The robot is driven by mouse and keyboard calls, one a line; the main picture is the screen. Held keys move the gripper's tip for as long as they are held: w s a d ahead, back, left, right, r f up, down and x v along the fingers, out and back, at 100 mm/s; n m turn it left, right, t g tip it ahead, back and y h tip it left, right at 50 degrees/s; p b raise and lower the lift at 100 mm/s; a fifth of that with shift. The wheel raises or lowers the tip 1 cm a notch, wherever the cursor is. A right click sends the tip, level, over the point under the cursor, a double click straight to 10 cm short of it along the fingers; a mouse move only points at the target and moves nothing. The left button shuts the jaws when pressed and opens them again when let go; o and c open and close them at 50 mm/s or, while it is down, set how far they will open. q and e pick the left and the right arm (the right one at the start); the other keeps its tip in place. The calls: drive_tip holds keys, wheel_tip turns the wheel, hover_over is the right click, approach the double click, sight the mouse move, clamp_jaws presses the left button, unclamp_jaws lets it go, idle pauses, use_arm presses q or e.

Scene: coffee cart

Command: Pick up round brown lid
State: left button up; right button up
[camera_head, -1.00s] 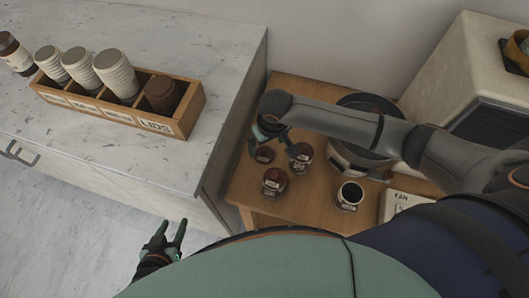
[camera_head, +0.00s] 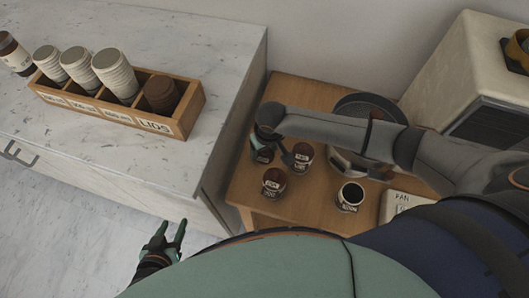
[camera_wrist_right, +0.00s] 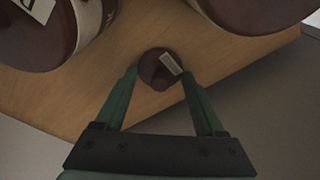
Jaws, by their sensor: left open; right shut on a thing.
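A small round brown lid-like piece (camera_wrist_right: 158,66) with a central knob and a pale label shows in the right wrist view, between the two green fingertips. My right gripper (camera_wrist_right: 160,80) is shut on it. In the head view my right gripper (camera_head: 270,148) is over the back-left brown jar (camera_head: 262,156) on the wooden table, partly hiding it. Two more brown jars stand beside it, one to the right (camera_head: 303,158) and one in front (camera_head: 274,183). My left gripper (camera_head: 172,234) is open and empty, low in front of the counter.
On the marble counter (camera_head: 200,45) a wooden organizer (camera_head: 188,108) holds cup stacks and brown lids (camera_head: 161,93).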

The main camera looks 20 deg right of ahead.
drive_tip(key=c, duration=0.6)
